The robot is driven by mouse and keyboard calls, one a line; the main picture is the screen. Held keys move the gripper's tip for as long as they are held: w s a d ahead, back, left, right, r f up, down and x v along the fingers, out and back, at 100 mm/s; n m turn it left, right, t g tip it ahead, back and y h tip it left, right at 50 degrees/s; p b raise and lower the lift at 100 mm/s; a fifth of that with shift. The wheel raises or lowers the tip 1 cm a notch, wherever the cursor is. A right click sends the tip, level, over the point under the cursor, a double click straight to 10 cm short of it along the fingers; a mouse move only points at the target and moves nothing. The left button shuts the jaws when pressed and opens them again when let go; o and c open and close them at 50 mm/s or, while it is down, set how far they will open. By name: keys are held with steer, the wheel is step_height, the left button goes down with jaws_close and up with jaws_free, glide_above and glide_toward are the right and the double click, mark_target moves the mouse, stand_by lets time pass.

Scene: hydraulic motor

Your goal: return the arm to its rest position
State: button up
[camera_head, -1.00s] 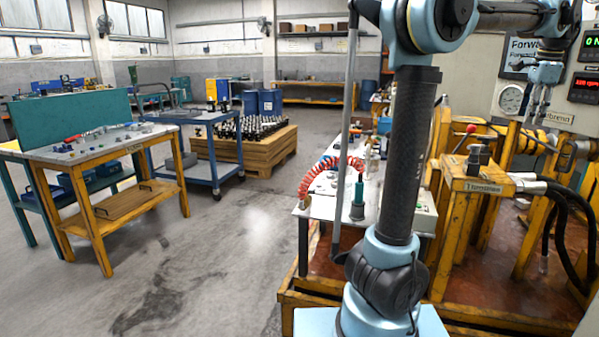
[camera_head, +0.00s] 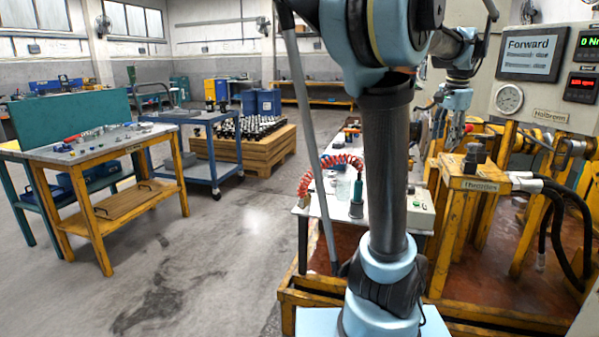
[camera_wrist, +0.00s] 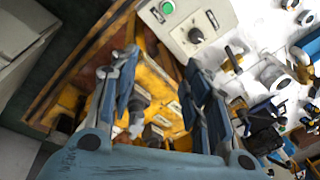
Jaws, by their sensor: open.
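My arm, blue and black, rises in the middle of the head view, folded at the top, with its wrist hanging to the right of the upright link. In the wrist view my gripper (camera_wrist: 161,66) is open, its two fingers spread apart with nothing between them. Beyond the fingers are a yellow stand (camera_wrist: 152,78) and a grey control box (camera_wrist: 196,24) with a green button and a black knob. In the head view the fingers are too small and partly hidden to make out clearly.
The yellow stand (camera_head: 470,185) and a machine panel (camera_head: 548,68) with gauge and displays are close on the right. A white bench (camera_head: 322,205) with a red coiled hose lies behind my arm. A yellow workbench (camera_head: 100,147) stands left; the floor (camera_head: 225,245) between is clear.

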steer(key=s+a+f+n, duration=0.3)
steer(key=a+f, duration=0.3)
steer(key=a, duration=0.2)
steer(key=s+a+f+n, duration=0.3)
steer(key=a+f+n, duration=0.15)
steer(key=a, duration=0.35)
steer(key=s+a+f+n, duration=0.3)
steer(key=s+a+f, duration=0.2)
steer(key=f, duration=0.3)
steer(key=s+a+f+n, duration=0.4)
steer(key=s+a+f, duration=0.1)
steer(key=f, duration=0.4)
steer(key=shift+s+f, duration=0.2)
steer(key=shift+s, duration=0.4)
steer(key=shift+a, duration=0.1)
steer(key=shift+w+f, duration=0.2)
steer(key=shift+w, duration=0.25)
